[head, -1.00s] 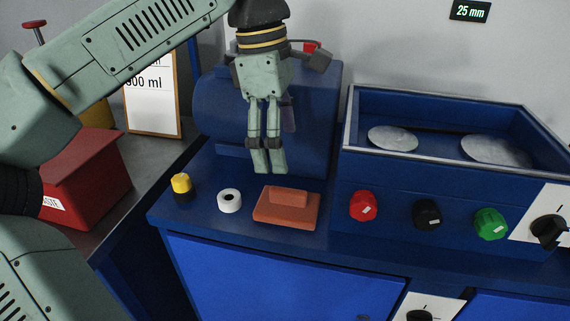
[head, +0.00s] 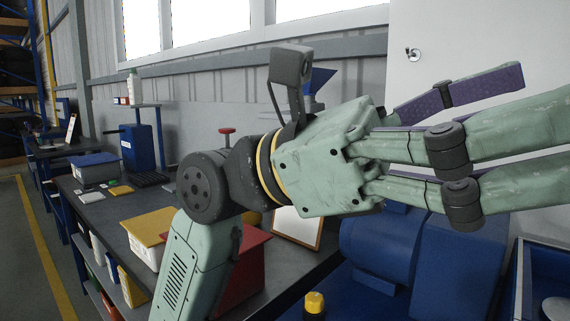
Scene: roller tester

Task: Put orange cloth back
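I cannot make out an orange cloth for certain in the head view. A small, flat yellow-orange piece (head: 121,190) lies on the grey bench at the left, too small to tell whether it is cloth. My gripper (head: 530,130) reaches to the right, high in front of the blue machine (head: 380,245). Its two green fingers stand apart from the purple-faced finger behind them, with pale wall showing in the gap. I see nothing held between them. The green fingertips run to the right picture edge.
A red bin (head: 252,262) and a yellow-lidded box (head: 148,238) stand on the bench. A framed board (head: 299,228) leans behind my arm. A yellow-and-black knob (head: 314,303) is at the bottom edge. A floor aisle (head: 25,260) runs along the left.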

